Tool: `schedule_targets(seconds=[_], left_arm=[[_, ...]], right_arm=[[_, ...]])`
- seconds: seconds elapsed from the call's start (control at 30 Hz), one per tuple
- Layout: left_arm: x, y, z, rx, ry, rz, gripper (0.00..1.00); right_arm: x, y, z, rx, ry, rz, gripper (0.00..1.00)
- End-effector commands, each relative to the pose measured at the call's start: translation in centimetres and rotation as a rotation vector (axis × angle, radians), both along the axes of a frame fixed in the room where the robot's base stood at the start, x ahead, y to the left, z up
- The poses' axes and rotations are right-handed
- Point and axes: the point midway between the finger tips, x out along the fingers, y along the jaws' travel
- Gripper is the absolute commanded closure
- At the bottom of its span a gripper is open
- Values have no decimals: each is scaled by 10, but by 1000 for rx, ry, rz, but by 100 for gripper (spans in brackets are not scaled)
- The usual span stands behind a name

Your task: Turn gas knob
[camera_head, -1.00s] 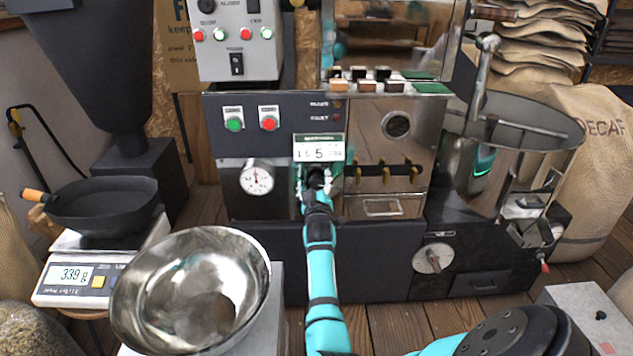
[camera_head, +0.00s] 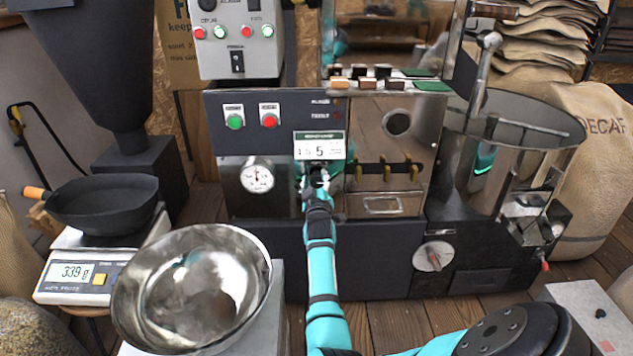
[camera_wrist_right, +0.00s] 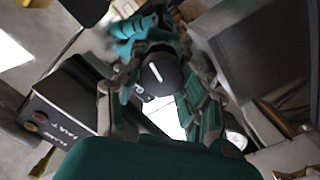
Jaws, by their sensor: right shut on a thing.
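The gas knob (camera_wrist_right: 160,76) is round and black with a white pointer line in the right wrist view. It sits on the roaster's front panel, below a label plate reading 5 (camera_head: 319,147). My right gripper (camera_head: 317,178) is at the knob, and its arm hides most of the knob in the head view. In the right wrist view the fingers (camera_wrist_right: 160,90) are on both sides of the knob, shut on it. The left gripper does not show.
A pressure gauge (camera_head: 257,178) is left of the knob, and brass levers (camera_head: 385,172) are to the right. A steel bowl (camera_head: 195,290) and a scale reading 339 g (camera_head: 72,274) with a black pan (camera_head: 103,204) stand at the left.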

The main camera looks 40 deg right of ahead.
Motion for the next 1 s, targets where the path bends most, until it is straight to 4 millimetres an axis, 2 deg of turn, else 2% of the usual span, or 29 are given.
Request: schedule_targets(seconds=[0.47,1.0], left_arm=[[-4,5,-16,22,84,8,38],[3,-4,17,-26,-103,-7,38]], right_arm=[[1,1,-2,-257,216,1,90],[1,2,-4,-567,477,2,90]])
